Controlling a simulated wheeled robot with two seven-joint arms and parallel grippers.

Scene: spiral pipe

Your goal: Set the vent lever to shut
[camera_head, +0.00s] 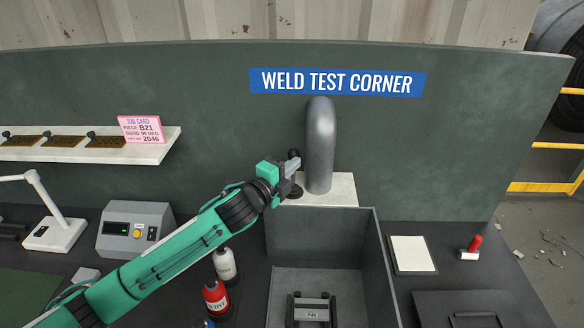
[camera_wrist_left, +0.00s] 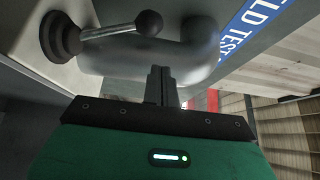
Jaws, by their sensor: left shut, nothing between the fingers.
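A lever with a dark round base (camera_wrist_left: 60,35), a metal rod and a dark ball knob (camera_wrist_left: 149,23) stands beside a thick grey bent pipe (camera_head: 320,145). In the head view the lever's base (camera_head: 294,191) is left of the pipe's foot, partly hidden by my gripper. No label on the lever is readable. My left gripper (camera_head: 291,166) is at the lever, left of the pipe. In the left wrist view its fingers (camera_wrist_left: 160,78) are shut and empty, just below the knob and in front of the pipe. Whether they touch the lever I cannot tell. My right gripper is out of view.
A grey open bin (camera_head: 372,245) stands below the pipe. A red extinguisher-like bottle (camera_head: 216,298) and a white bottle (camera_head: 225,264) stand under my arm. A red-handled piece (camera_head: 475,243) and a white-topped pad (camera_head: 412,253) lie at right. A shelf (camera_head: 160,150) is at left.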

